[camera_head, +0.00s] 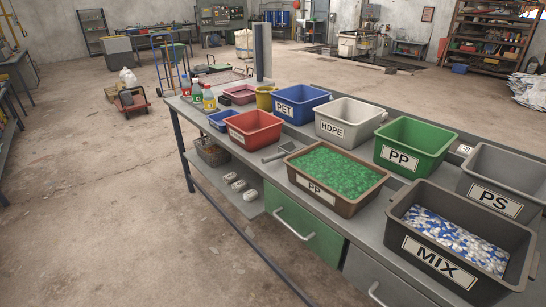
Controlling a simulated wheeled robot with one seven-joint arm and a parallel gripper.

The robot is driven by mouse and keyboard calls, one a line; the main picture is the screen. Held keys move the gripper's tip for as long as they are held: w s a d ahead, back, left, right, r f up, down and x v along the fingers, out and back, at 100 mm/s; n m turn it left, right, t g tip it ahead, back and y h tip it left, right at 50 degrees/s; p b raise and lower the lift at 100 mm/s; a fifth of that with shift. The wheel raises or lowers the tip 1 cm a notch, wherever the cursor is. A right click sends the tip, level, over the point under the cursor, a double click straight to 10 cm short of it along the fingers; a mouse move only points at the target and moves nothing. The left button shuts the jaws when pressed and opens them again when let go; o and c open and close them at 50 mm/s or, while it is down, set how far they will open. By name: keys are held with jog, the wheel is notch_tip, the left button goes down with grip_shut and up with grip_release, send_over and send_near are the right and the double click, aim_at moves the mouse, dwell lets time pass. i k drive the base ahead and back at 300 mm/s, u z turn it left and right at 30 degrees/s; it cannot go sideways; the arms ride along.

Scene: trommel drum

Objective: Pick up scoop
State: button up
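A small grey metal scoop (276,156) appears to lie on the grey workbench (262,170), in the gap between the red bin (254,129) and the brown PP bin (334,181) full of green flakes. It is small in the picture, so which end is its handle is hard to tell. It looks apart from the red bin and close to the brown bin's left corner. My gripper is not in view.
Blue PET (299,115), white HDPE (346,132), green PP (411,157) and grey PS (496,205) bins line the back. A dark MIX bin (433,262) with blue-white flakes stands front right. Bottles (209,100) stand far left.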

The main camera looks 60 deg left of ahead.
aim_at(289, 148)
jog(key=u, duration=1.95)
